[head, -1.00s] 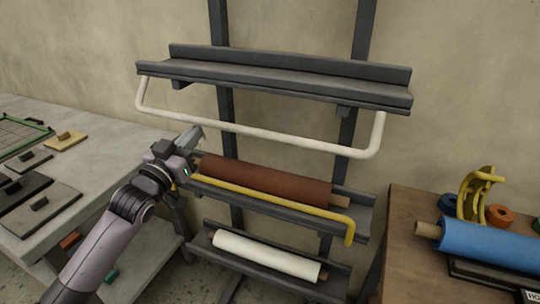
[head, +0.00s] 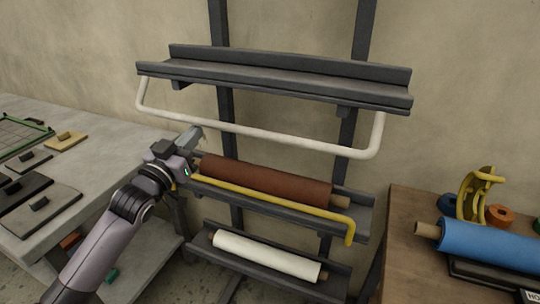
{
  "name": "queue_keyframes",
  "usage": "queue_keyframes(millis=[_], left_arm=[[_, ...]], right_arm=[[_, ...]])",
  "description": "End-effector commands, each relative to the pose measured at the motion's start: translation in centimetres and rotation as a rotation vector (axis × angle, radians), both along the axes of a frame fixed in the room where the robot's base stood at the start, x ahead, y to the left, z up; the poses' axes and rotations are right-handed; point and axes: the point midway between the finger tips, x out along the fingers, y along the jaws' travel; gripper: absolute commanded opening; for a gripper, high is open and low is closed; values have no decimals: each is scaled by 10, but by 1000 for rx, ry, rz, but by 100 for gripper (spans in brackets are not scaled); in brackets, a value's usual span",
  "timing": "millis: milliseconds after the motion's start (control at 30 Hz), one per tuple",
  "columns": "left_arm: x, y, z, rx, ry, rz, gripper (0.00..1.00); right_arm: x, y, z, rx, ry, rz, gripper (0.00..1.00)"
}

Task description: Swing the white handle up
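The white handle (head: 270,136) is a long U-shaped bar that hangs down below the empty top shelf (head: 275,78) of the dark rack. Its two ends join the shelf at the left and right. My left gripper (head: 197,134) is near the left part of the handle's lower bar, a little below and to the left of it in the picture. I cannot tell whether it touches the bar, or whether its fingers are apart. My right gripper is not in view.
The middle shelf holds a brown roll (head: 265,180) behind a yellow handle (head: 270,201). A white roll (head: 266,256) lies on the bottom shelf. A grey table (head: 95,125) stands at left. A wooden table (head: 405,207) at right bears a blue roll (head: 490,246).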

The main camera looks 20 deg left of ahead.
Motion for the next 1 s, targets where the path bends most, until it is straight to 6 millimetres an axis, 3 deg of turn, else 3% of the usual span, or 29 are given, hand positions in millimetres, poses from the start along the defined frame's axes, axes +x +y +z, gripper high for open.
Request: queue_keyframes(millis=[1000], left_arm=[[0, 0, 53, 0, -9, -1, 0]], right_arm=[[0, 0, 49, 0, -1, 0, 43]])
